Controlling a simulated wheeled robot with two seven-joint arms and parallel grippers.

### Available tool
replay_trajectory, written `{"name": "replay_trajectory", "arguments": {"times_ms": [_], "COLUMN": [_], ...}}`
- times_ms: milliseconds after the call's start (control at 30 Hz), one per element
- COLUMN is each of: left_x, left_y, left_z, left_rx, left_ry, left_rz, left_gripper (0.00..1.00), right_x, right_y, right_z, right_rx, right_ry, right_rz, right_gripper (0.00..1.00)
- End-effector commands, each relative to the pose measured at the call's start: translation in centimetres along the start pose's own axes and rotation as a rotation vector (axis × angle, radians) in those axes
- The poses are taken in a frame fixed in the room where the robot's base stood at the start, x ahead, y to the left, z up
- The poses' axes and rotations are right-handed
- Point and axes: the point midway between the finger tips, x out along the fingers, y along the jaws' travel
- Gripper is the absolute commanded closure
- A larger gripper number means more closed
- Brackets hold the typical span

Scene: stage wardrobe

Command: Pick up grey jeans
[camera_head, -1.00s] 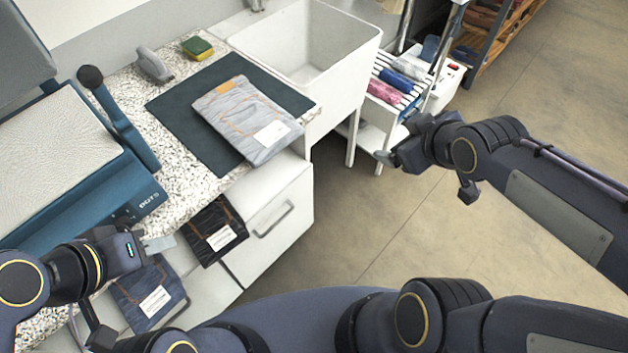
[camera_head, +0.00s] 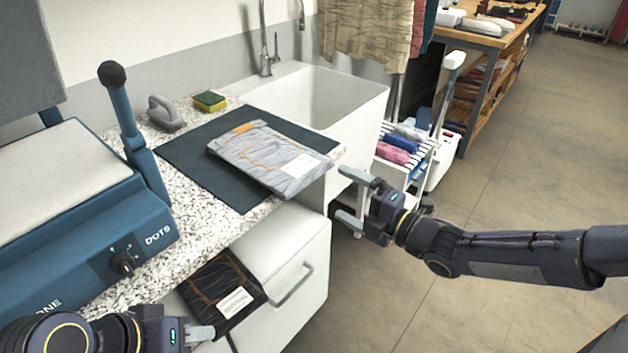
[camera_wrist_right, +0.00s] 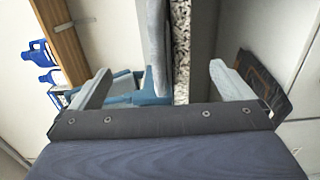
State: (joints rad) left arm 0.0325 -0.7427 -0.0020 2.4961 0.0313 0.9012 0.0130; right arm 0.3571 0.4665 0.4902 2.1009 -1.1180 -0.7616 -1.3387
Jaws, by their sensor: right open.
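The folded grey jeans (camera_head: 270,158), with orange stitching and a pale tag, lie on a dark mat (camera_head: 190,157) on the speckled counter. Their right end overhangs the counter's front edge. My right gripper (camera_head: 350,197) is open and empty, just right of that overhanging end, fingers pointing at the counter. In the right wrist view, the jeans' edge (camera_wrist_right: 156,45) and the counter edge (camera_wrist_right: 181,50) show between the spread fingers, beyond the tips. My left gripper (camera_head: 200,334) is low at the left; only one fingertip shows clearly.
Folded black jeans (camera_head: 222,292) lie below the counter edge, beside a white drawer front (camera_head: 295,262). A blue press (camera_head: 90,235) stands left, a white sink (camera_head: 330,105) behind. A rack with rolled cloths (camera_head: 398,150) stands beyond my right gripper. Floor at right is clear.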

Motion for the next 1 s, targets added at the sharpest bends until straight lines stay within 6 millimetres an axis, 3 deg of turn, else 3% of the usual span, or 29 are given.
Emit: {"name": "replay_trajectory", "arguments": {"times_ms": [533, 1000], "left_x": [-0.1, 2.8], "left_y": [0.0, -1.3], "left_z": [0.0, 1.4], "left_rx": [0.0, 0.0], "left_ry": [0.0, 0.0], "left_rz": [0.0, 0.0], "left_gripper": [0.64, 0.64], "right_x": [5.6, 10.1], "right_y": [-0.1, -0.3], "right_z": [0.0, 0.0], "right_rx": [0.004, 0.002], "right_ry": [0.001, -0.001], "right_rz": [-0.001, -0.001], "right_gripper": [0.0, 0.0]}}
